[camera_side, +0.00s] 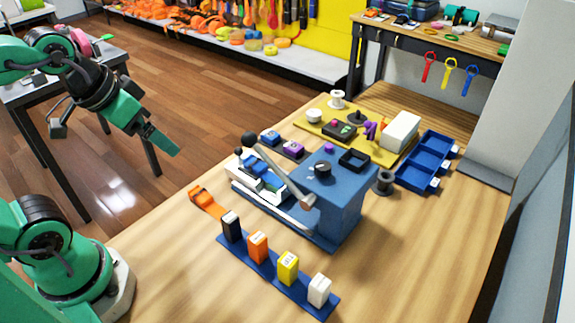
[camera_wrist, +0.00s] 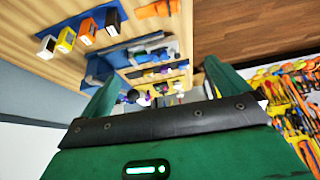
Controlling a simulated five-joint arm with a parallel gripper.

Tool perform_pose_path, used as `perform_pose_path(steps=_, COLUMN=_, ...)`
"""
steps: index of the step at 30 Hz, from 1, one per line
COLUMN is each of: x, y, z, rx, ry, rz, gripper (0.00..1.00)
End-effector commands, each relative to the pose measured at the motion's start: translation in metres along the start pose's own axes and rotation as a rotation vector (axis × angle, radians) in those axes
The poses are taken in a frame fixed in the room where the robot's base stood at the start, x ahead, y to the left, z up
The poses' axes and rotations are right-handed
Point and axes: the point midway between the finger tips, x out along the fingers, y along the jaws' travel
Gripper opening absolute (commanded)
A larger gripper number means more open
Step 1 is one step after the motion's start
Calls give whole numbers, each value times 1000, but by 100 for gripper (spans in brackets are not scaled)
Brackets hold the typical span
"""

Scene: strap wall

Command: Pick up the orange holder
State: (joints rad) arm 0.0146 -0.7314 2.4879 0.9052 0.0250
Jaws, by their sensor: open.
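A low orange piece (camera_side: 206,200), most like the orange holder, lies on the wooden table left of the blue machine. It also shows in the wrist view at the top edge (camera_wrist: 157,8), partly cut off. An upright orange block (camera_side: 258,246) stands in the row on the blue strip; it shows in the wrist view too (camera_wrist: 87,31). My gripper (camera_side: 166,146) is up at the left, well apart from the orange piece and empty. In the wrist view my gripper (camera_wrist: 160,72) has its two green fingers spread wide.
The blue strip (camera_side: 273,273) also bears black, yellow and white blocks. The blue machine (camera_side: 340,205) with a lever stands mid-table. Behind it are a yellow board (camera_side: 385,150) with small parts and blue trays (camera_side: 427,158). The table front left of the strip is clear.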

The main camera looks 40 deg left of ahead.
Motion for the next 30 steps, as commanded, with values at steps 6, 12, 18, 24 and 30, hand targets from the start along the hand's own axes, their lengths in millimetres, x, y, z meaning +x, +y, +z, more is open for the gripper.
perform_pose_path(steps=6, x=-1, y=-4, z=3, rx=-43, ry=13, rz=-8, gripper=94)
perform_pose_path(steps=12, x=-1, y=-3, z=3, rx=-40, ry=12, rz=-7, gripper=57)
perform_pose_path(steps=18, x=-1, y=-3, z=3, rx=-39, ry=12, rz=-7, gripper=53)
perform_pose_path(steps=24, x=0, y=-2, z=2, rx=-38, ry=7, rz=-4, gripper=53)
perform_pose_path(steps=30, x=9, y=7, z=-4, rx=-36, ry=-27, rz=13, gripper=53)
